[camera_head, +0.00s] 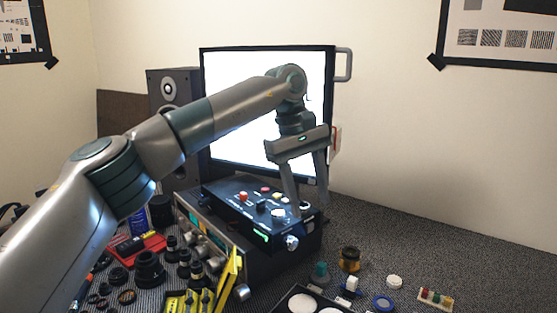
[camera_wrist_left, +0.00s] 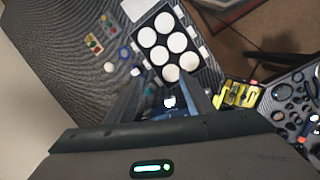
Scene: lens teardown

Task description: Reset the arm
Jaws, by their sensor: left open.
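My left arm comes in from the left in the head view and reaches over the black control box (camera_head: 252,208) towards the monitor. My left gripper (camera_head: 307,208) points down, its two fingers spread apart with nothing held between them. Its fingertips are at the right end of the control box; I cannot tell whether they touch it. In the left wrist view, the open fingers (camera_wrist_left: 163,97) point towards a black tray with white round pads (camera_wrist_left: 165,45). My right arm and gripper are not in view.
A lit monitor (camera_head: 312,120) and a speaker (camera_head: 160,92) stand behind. Lens parts (camera_head: 150,268) and yellow tools (camera_head: 228,280) crowd the front left. An amber-ringed part (camera_head: 349,259), a blue ring (camera_head: 382,302) and a small board (camera_head: 435,298) lie right. The mat's far right is clear.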

